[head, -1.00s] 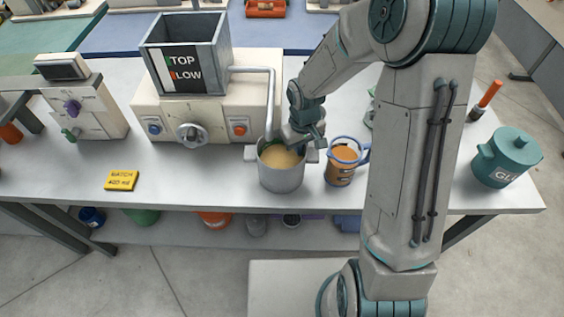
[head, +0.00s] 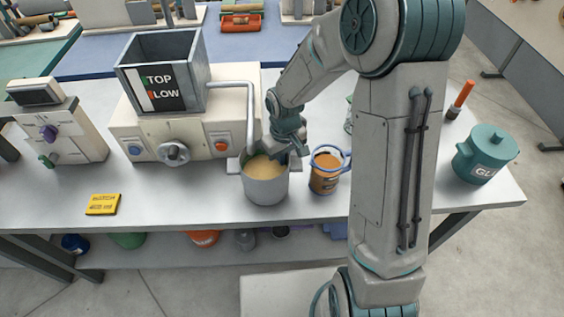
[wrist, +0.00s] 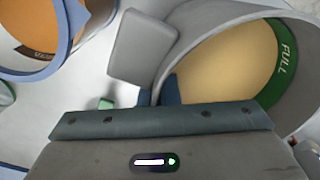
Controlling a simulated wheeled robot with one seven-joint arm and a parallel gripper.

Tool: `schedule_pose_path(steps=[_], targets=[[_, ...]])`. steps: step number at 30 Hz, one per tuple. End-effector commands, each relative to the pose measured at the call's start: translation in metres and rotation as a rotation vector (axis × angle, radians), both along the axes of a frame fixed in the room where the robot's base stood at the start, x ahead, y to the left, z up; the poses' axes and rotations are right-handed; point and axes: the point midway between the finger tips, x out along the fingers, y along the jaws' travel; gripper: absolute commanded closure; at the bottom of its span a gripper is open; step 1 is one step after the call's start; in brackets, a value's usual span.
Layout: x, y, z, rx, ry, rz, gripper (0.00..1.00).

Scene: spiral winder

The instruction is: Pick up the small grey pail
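The small grey pail (head: 265,188) stands upright on the bench below the machine's bent spout. It holds tan stuff close to its rim. In the wrist view the pail (wrist: 195,45) shows a green FULL band inside its wall and a flat grey lug outside. My gripper (head: 292,154) is at the pail's right rim in the head view. In the wrist view the two dark fingertips of my gripper (wrist: 159,95) are close together, one on each side of the pail's wall, and look shut on it. The fingertips are partly hidden by the gripper's body.
A blue-rimmed jug (head: 325,178) with orange-brown contents stands close right of the pail. The winder machine (head: 170,130) with its hopper stands behind left. A teal glue pot (head: 485,155) is at the right, a yellow card (head: 102,204) at the left. The front bench is clear.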

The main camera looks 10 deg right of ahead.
Motion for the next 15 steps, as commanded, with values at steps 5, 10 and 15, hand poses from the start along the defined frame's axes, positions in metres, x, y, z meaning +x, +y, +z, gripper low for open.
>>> schedule_pose_path(steps=[5, 10, 15], targets=[[-0.008, 0.000, 0.008, -0.001, -0.002, 0.001, 1.00], [-0.034, 0.001, 0.007, 0.000, -0.004, 0.001, 1.00], [-0.067, 0.002, 0.007, -0.001, -0.003, 0.002, 1.00]])
